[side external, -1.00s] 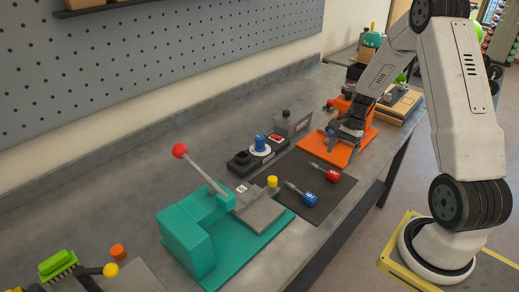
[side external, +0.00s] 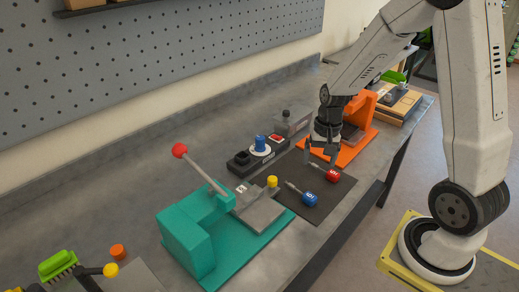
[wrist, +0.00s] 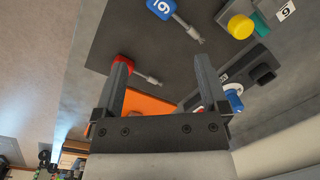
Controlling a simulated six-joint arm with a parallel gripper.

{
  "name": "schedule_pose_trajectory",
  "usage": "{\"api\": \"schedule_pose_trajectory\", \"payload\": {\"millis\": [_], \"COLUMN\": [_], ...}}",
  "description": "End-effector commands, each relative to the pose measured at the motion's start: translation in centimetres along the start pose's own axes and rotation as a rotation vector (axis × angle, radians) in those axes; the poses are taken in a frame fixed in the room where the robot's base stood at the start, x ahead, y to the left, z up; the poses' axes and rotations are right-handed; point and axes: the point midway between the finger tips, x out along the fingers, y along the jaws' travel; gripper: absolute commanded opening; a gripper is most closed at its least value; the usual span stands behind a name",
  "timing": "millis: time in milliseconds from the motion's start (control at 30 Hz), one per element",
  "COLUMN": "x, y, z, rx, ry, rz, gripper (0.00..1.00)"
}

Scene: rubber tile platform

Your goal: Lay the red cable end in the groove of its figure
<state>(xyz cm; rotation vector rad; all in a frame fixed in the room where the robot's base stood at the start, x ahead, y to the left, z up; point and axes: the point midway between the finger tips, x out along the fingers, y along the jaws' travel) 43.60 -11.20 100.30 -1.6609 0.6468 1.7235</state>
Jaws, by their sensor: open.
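The red cable end (side external: 331,175) lies on the dark mat, its thin metal tip pointing left; its figure is not readable. In the wrist view the red cable end (wrist: 122,60) is partly hidden by a finger, and its tip shows between the fingers. My gripper (side external: 320,158) is open and empty above the mat, beside the red end; its fingers (wrist: 162,66) are wide apart. A blue cable end (side external: 309,199) with a figure like 6 or 9 lies nearby. The teal fixture (side external: 190,235) has a grey block (side external: 262,213) and a figured label (side external: 242,188); I cannot make out a groove.
The teal fixture's lever has a red knob (side external: 180,151) and rises high. A yellow knob (side external: 272,181) stands by the grey block. A dark box with a blue knob (side external: 260,143) sits behind the mat (side external: 325,212). An orange fixture (side external: 358,154) stands beyond my gripper.

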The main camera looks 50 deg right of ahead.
Motion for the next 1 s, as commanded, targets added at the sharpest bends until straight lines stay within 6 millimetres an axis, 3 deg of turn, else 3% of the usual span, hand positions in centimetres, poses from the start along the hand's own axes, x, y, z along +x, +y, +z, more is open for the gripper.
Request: {"api": "schedule_pose_trajectory", "payload": {"millis": [200, 400, 600, 1000], "x": [-1.2, -1.7, -1.8, -1.8], "y": [-3.2, -4.2, -4.5, -4.5], "z": [6.2, 10.1, 11.4, 11.4], "rx": [-0.454, -0.743, -0.845, -0.844], "ry": [0.137, 0.222, 0.253, 0.253], "rz": [0.019, 0.019, 0.018, 0.018], "gripper": [0.93, 0.93, 0.93, 0.93]}}
